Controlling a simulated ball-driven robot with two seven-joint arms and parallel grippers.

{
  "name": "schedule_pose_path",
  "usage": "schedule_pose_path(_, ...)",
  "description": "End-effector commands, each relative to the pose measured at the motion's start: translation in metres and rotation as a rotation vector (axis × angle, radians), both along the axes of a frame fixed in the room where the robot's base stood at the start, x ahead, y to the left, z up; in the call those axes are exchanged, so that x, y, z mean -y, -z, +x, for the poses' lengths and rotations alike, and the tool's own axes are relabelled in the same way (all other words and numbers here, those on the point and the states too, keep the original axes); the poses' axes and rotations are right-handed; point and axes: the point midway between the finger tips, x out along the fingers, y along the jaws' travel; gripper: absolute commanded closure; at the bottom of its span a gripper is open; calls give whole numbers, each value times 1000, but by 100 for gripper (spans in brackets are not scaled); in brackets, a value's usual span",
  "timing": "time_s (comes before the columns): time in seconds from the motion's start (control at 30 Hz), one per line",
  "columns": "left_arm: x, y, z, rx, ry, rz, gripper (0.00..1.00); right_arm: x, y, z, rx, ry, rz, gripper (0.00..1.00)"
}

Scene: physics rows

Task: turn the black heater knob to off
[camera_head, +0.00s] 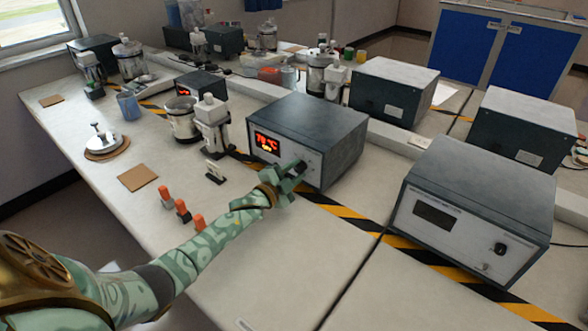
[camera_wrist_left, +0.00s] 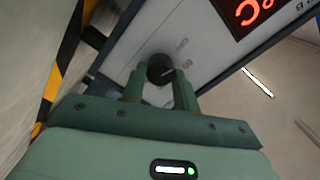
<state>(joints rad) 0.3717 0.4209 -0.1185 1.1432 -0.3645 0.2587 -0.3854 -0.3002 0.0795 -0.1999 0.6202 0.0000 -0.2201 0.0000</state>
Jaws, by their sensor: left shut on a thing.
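The heater (camera_head: 325,125) is a dark grey box with a pale front panel and a lit red and yellow display (camera_head: 267,143) that appears to read about 78 °C. Its black knob (camera_wrist_left: 160,70) sits on the panel, below and to one side of the display in the left wrist view. My left gripper (camera_head: 297,169) reaches the lower right of the panel. In the left wrist view its two fingers (camera_wrist_left: 160,86) are shut on the knob, one on each side. The knob's marker direction is hard to read. My right gripper is not in view.
A similar box (camera_head: 475,205) with a dark display stands to the right, and more boxes stand behind. Yellow-black tape (camera_head: 340,210) runs along the bench. The front bench is clear.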

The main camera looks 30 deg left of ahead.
Motion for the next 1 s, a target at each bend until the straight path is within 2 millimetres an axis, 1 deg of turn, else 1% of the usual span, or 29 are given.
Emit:
schedule_pose_path(0.03,-1,-1,0,-5,-2,-34,93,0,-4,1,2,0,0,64)
schedule_pose_path(0.2,-1,-1,0,-14,-2,-143,93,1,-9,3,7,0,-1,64)
schedule_pose_path(0.4,-1,0,0,-22,-2,-229,93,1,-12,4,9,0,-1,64)
schedule_pose_path(0.67,-1,2,-1,-26,-2,-277,93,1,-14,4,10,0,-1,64)
schedule_pose_path(1.0,-1,2,-1,-27,-2,-281,93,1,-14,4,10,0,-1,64)
